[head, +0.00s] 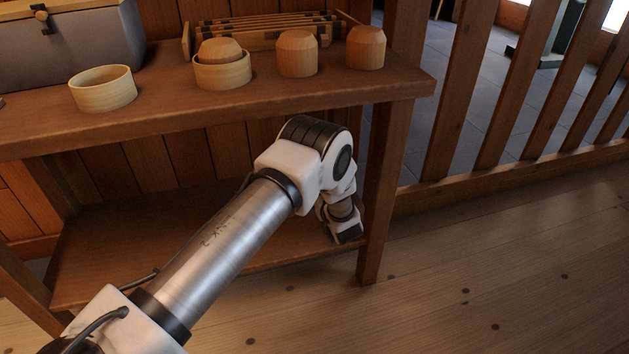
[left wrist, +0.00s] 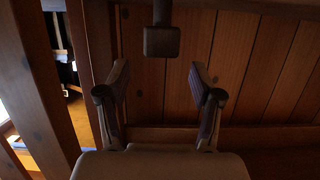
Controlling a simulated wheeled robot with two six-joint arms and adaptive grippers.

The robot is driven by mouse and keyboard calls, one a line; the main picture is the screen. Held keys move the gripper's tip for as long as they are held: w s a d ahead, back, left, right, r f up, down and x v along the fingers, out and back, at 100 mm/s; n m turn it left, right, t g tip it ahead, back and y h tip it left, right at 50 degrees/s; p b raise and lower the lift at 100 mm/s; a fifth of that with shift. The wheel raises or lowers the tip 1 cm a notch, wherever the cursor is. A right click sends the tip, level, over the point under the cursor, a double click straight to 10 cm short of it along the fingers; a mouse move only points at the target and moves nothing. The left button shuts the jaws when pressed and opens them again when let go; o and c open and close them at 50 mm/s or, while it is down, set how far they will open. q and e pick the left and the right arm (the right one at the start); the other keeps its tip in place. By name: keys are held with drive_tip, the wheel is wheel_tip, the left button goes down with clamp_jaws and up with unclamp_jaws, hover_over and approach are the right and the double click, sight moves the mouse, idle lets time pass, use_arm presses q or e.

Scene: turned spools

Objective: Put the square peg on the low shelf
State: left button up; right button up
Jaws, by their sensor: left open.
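In the head view my left gripper (head: 345,232) reaches under the bench top, over the right end of the low shelf (head: 95,240). The peg is not visible there. My right gripper is not in view.
The bench top (head: 150,123) overhangs the shelf; its right front leg (head: 384,190) is close beside my gripper. The shelf's left part is clear.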

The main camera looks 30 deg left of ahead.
use_arm(q)
drive_tip(key=p+v, duration=0.2)
drive_tip(key=v, duration=0.5)
drive_tip(key=s+f+m+h, duration=0.1)
drive_tip(key=s+f, duration=0.1)
drive_tip(key=s, duration=0.1)
drive_tip(key=s+d+f+m+h, duration=0.1)
drive_tip(key=s+f+m+h, duration=0.1)
drive_tip(key=s+f, duration=0.1)
drive_tip(key=s+d+f+m+g+h, duration=0.1)
drive_tip(key=s+f, duration=0.2)
drive_tip(key=s+d+f+m+g+h, duration=0.1)
drive_tip(key=s+d+m+g+h, duration=0.1)
drive_tip(key=s, duration=1.3)
drive_tip(key=s+d+f+m+g+h, duration=0.2)
drive_tip(key=s+d+g+h, duration=0.3)
drive_tip(key=s, duration=1)
drive_tip(key=shift+d+f+m+g, duration=0.15)
drive_tip(key=shift+d+m+g, duration=0.55)
drive_tip(key=shift+d+m, duration=0.15)
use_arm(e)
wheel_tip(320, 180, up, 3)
